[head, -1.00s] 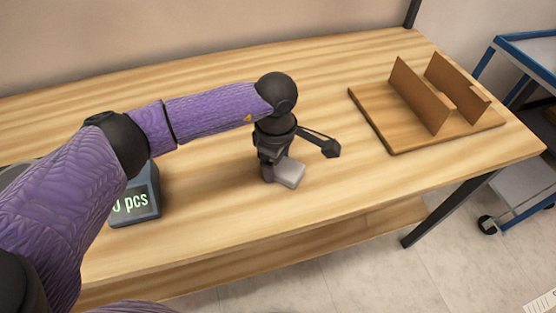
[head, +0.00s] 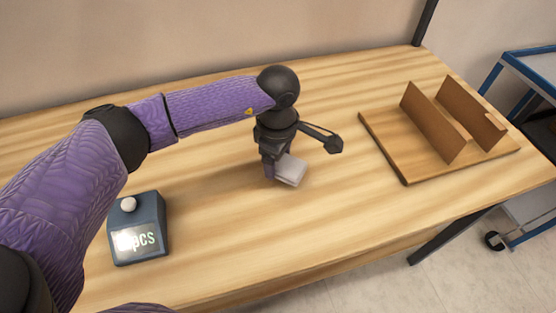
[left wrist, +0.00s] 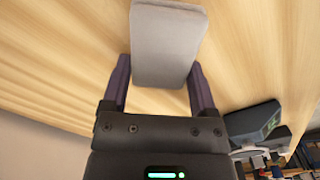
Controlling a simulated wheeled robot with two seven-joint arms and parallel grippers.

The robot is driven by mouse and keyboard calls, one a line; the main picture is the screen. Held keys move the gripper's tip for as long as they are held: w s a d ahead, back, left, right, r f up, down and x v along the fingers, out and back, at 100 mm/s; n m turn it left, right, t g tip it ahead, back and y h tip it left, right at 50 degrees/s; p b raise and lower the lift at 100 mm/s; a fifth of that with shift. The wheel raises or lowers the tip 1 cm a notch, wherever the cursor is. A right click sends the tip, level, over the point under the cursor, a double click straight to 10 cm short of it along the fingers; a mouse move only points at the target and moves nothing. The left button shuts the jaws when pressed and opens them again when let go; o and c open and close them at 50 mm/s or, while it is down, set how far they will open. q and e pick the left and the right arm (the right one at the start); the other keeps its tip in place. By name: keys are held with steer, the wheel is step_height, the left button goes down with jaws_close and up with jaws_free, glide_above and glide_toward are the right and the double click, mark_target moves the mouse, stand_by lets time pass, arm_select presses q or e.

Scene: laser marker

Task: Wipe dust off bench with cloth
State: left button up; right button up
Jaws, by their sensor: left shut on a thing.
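My left gripper (head: 275,172) points down over the middle of the wooden bench (head: 225,245). It is shut on a grey-white folded cloth (head: 291,170), a flat block shape. In the left wrist view the cloth (left wrist: 168,45) sits between the two fingers of the left gripper (left wrist: 160,80). The cloth is at or very near the bench top; I cannot tell whether it touches. No dust shows clearly on the visible wood. My right gripper is not in view.
A wooden stand with two upright panels (head: 402,168) is at the bench's right end. A dark counter box (head: 138,225) with a lit "pcs" display stands at the front left. A blue cart (head: 530,60) is beyond the right edge. The bench between is clear.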

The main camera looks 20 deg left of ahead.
arm_select(q)
steer(key=shift+r+p, duration=1.55)
steer(key=shift+r, duration=0.95)
